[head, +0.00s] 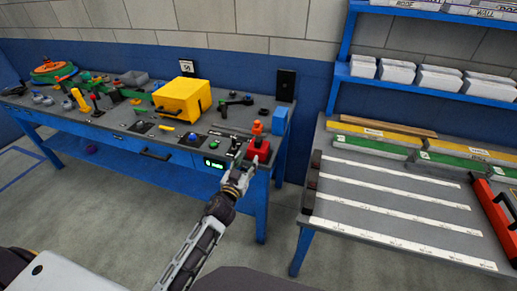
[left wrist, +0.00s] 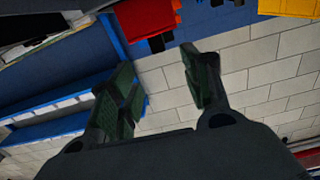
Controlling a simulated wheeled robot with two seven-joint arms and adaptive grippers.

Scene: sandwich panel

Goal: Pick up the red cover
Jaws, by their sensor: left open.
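The red cover (head: 259,148) is a small red block-like piece at the front right corner of the blue workbench. It also shows at the top of the left wrist view (left wrist: 148,18), with dark parts at its lower edge. My left gripper (head: 241,174) is just in front of and slightly left of the cover in the head view. In the left wrist view the gripper (left wrist: 157,65) has its two fingers apart with nothing between them. The cover lies beyond the fingertips; a gap shows there. My right gripper is out of view.
The blue workbench (head: 150,152) carries a yellow box (head: 183,100), an orange piece (head: 257,127), a blue block (head: 280,120) and several small tools near the cover. A grey table (head: 400,200) with white strips stands to the right. Floor shows between the two.

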